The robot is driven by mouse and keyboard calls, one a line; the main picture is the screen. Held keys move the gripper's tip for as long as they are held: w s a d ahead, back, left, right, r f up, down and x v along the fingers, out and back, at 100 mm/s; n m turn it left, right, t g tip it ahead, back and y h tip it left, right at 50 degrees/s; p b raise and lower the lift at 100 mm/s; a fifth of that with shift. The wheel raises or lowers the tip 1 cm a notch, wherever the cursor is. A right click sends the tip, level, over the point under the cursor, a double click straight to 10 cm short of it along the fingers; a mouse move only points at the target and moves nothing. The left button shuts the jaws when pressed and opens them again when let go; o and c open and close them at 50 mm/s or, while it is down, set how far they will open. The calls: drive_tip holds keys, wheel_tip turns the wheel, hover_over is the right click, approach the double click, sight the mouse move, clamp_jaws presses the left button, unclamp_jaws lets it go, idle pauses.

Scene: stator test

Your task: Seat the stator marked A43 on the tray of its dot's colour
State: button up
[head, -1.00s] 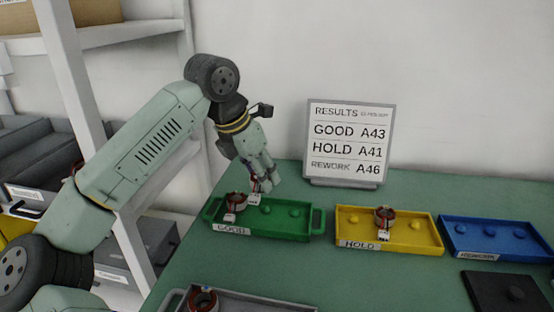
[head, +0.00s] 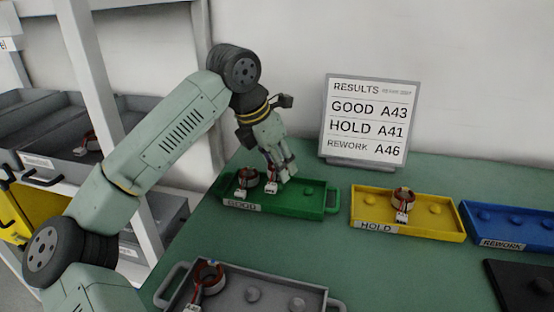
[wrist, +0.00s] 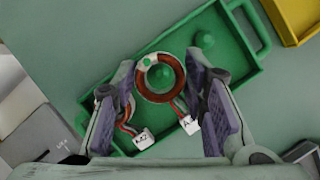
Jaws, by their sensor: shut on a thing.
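My gripper (head: 283,176) is over the green tray (head: 297,211) labelled GOOD, shut on a copper-wound stator (wrist: 178,92). In the wrist view the ring lies between the fingers, with a green dot on its rim. A green peg shows through its hole; I cannot tell whether the ring is fully down around it. Its white tag (wrist: 188,124) begins with A; the rest is unreadable. Another stator (head: 247,179) sits at the left end of the green tray. The results board (head: 368,120) reads GOOD A43, HOLD A41, REWORK A46.
A yellow HOLD tray (head: 378,226) holds one stator (head: 402,200). A blue REWORK tray (head: 503,242) is at the right. A grey tray (head: 237,271) in front holds another stator (head: 208,274). A black block (head: 520,285) lies at the right front.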

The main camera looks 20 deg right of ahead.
drive_tip(key=shift+f, duration=0.3)
drive_tip(key=shift+f+b, duration=0.8)
drive_tip(key=shift+f, duration=0.05)
drive_tip(key=shift+f, duration=0.3)
idle(0.4)
drive_tip(key=o, duration=1.1)
drive_tip(key=shift+r+p, duration=1.5)
drive_tip(key=shift+r, duration=1.05)
